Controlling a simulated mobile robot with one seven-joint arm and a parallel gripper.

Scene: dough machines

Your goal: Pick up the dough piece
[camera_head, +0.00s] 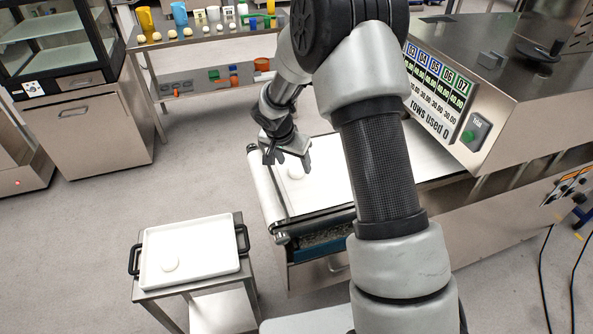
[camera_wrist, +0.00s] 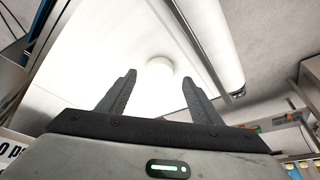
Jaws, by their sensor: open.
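A pale round dough piece (camera_head: 295,172) lies on the white conveyor belt (camera_head: 325,185) of the dough machine, near the belt's left end. In the wrist view the dough piece (camera_wrist: 160,67) shows between and beyond my two fingers. My gripper (camera_head: 287,164) is open and empty, above the belt close to the dough piece. In the wrist view my gripper (camera_wrist: 158,90) has its dark fingers spread apart. Whether a finger touches the dough cannot be told.
The tray rests on a small steel cart (camera_head: 215,301). The machine housing with its display (camera_head: 435,95) stands right of the belt. A shelf table (camera_head: 205,36) with cups and dough balls is behind. Open grey floor lies left of the belt.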

